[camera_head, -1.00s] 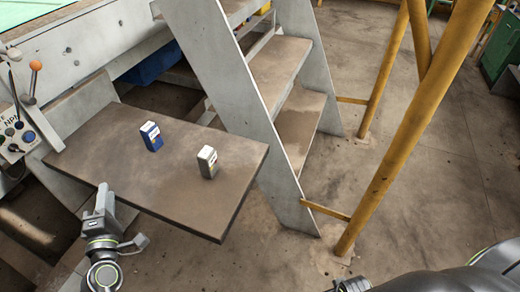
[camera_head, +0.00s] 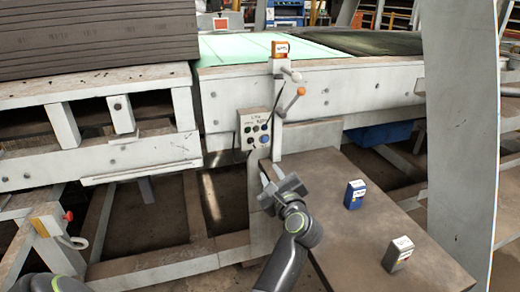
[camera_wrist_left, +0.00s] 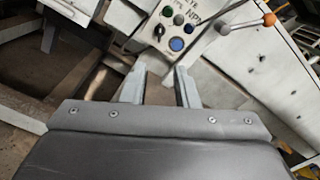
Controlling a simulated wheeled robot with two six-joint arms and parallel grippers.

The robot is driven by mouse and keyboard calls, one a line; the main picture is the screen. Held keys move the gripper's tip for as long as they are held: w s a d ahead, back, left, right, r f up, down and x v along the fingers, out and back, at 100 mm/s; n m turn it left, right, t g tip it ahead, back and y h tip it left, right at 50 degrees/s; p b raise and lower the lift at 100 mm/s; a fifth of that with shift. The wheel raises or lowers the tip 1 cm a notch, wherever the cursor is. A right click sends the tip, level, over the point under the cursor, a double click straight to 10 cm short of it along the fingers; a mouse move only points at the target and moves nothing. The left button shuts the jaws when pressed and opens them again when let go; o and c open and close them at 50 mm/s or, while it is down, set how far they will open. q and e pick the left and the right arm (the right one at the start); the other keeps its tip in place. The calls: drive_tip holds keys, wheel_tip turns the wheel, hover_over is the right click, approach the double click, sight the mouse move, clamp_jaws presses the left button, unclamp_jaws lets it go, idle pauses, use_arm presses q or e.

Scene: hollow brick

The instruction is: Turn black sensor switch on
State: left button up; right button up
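A pale control box (camera_head: 255,130) with several small round controls is fixed to the grey frame. It also shows at the top of the left wrist view (camera_wrist_left: 205,25). A small black switch (camera_wrist_left: 159,31) sits left of a larger blue button (camera_wrist_left: 176,44) on its face. My left gripper (camera_head: 268,172) is below the box in the head view, apart from it. In the wrist view its two fingers (camera_wrist_left: 160,82) are spread with nothing between them, pointing toward the box. My right gripper is out of view.
A lever with an orange knob (camera_head: 301,91) stands right of the box. A brown table (camera_head: 345,255) to the right holds a blue box (camera_head: 355,194) and a grey box (camera_head: 397,253).

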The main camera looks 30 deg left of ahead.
sight(253, 145)
use_arm(q)
drive_tip(key=x, duration=1.5)
drive_tip(key=shift+a, duration=0.35)
drive_tip(key=shift+w, duration=0.15)
clamp_jaws()
